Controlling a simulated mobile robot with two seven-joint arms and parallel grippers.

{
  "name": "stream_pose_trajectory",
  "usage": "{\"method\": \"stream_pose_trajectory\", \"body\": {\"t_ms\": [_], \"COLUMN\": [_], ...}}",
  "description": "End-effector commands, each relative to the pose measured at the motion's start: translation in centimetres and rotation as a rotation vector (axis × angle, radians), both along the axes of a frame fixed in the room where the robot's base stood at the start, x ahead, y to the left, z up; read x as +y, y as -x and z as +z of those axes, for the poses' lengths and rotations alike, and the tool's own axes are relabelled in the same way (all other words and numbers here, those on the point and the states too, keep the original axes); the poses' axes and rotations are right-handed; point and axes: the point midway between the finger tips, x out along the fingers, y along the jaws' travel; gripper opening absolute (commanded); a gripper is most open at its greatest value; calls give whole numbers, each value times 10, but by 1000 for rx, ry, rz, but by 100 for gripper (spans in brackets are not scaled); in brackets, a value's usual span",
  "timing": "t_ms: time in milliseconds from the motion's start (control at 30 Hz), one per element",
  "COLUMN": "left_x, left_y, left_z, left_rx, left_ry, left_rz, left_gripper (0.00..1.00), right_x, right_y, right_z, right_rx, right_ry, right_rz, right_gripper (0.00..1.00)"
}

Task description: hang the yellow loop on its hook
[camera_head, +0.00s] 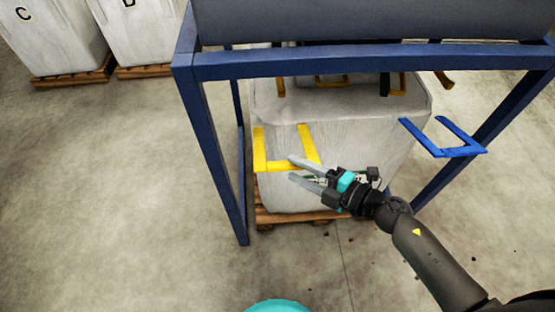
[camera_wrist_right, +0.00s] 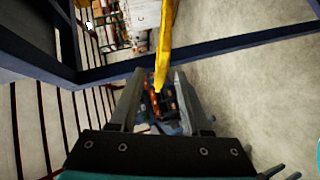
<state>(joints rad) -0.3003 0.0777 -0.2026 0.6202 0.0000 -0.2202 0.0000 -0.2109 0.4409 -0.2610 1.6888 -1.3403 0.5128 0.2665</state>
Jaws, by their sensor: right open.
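The yellow loop (camera_head: 259,150) is a U-shaped strap on the front left of a large white bag (camera_head: 275,105). My right gripper (camera_head: 292,168) is open at the loop's lower bar, coming from the right. In the right wrist view the yellow strap (camera_wrist_right: 164,50) runs down between the two open fingers (camera_wrist_right: 157,88); I cannot tell whether they touch it. Several dark-yellow pieces, one of them a bracket (camera_head: 281,87), show below the blue beam; I cannot tell which is the loop's hook. My left gripper is not in view.
A blue frame (camera_head: 370,62) stands over the bag, with a post (camera_head: 210,160) just left of the yellow loop. A blue loop (camera_head: 460,152) sticks out at the bag's right. The bag stands on a wooden pallet (camera_head: 290,217).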

Motion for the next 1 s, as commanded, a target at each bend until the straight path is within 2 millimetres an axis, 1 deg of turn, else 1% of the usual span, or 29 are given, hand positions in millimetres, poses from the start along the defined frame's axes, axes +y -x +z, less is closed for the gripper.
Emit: {"method": "stream_pose_trajectory", "body": {"t_ms": [33, 100, 200, 333, 500, 767, 1000], "left_x": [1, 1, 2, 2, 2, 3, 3], "left_y": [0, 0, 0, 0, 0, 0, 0], "left_z": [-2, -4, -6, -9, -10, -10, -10], "left_rx": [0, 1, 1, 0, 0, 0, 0], "left_ry": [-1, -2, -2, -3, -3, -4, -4], "left_rz": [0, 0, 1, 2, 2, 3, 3], "left_gripper": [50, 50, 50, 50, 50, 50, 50], "right_x": [8, 17, 29, 39, 45, 45, 45], "right_y": [-8, -17, -27, -37, -42, -43, -43], "right_z": [-3, -6, -10, -14, -16, -16, -16], "right_rx": [-3, -3, -1, 0, 1, 1, 0], "right_ry": [-2, -2, -3, -1, 0, 0, 0], "right_rz": [0, -2, -1, -1, -1, -1, -1], "right_gripper": [48, 48, 48, 48, 48, 48, 20]}}
